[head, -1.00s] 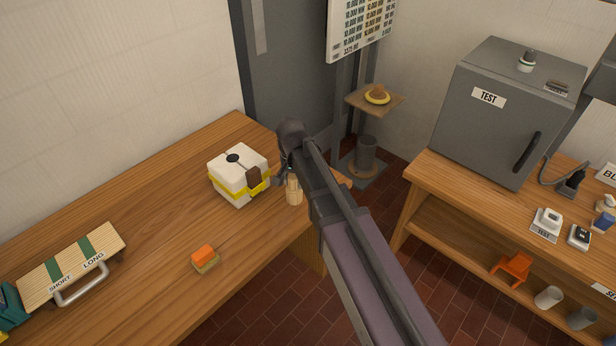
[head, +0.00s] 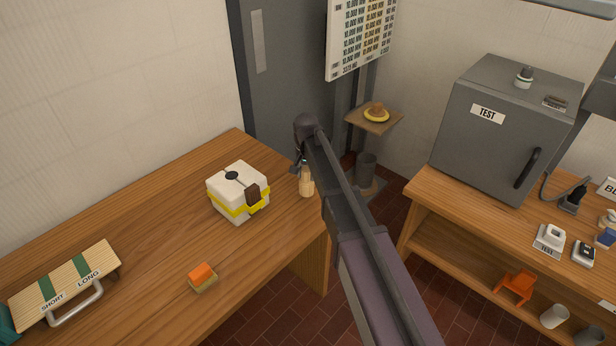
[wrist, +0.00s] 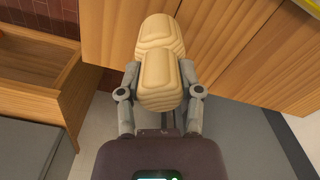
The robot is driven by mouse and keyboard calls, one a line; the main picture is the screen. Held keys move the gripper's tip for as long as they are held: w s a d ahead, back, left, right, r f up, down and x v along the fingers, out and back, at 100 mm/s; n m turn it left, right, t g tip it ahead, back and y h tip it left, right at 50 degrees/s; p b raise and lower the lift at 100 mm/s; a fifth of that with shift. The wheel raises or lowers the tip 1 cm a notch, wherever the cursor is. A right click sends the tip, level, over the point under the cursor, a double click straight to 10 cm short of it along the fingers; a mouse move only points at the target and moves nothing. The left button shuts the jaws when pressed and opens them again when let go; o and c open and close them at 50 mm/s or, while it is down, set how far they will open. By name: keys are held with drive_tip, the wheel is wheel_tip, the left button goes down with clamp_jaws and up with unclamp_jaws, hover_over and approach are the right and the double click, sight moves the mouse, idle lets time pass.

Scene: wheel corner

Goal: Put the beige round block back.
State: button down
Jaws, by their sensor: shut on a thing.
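My gripper (wrist: 160,82) is shut on a beige rounded wooden block (wrist: 158,42) with a layered grain, seen in the wrist view. The block has two rounded parts, one beyond the other, between the grey fingers. In the head view the block (head: 306,184) hangs below the dark end of my arm, at the right edge of the wooden table, to the right of the white box. My gripper (head: 303,166) is mostly hidden there by the arm. A tan rounded piece (head: 376,107) sits on a yellow ring (head: 377,116) on a small wall shelf (head: 362,124).
The white box with a yellow band (head: 233,204) stands on the table (head: 150,235). An orange-topped block (head: 202,278) and a handled SHORT/LONG case (head: 68,285) lie nearer. A grey TEST cabinet (head: 478,145) stands on the right bench. A grey cylinder (head: 365,168) stands below the shelf.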

drive_tip(key=shift+w, duration=0.25)
drive_tip(key=shift+w+d, duration=0.15)
drive_tip(key=shift+w, duration=0.3)
drive_tip(key=shift+w+d+f+b, duration=0.1)
drive_tip(key=shift+w+f+b, duration=0.2)
drive_tip(key=shift+f+b, duration=0.3)
drive_tip(key=shift+w+d+f+b, duration=0.1)
drive_tip(key=shift+w+f+b, duration=0.15)
drive_tip(key=shift+f+b, duration=0.3)
drive_tip(key=shift+w+d+f+b, duration=0.1)
drive_tip(key=shift+w+f+b, duration=0.2)
drive_tip(key=shift+f+b, duration=0.3)
drive_tip(key=shift+f, duration=0.15)
drive_tip(key=shift+c, duration=1.3)
unclamp_jaws()
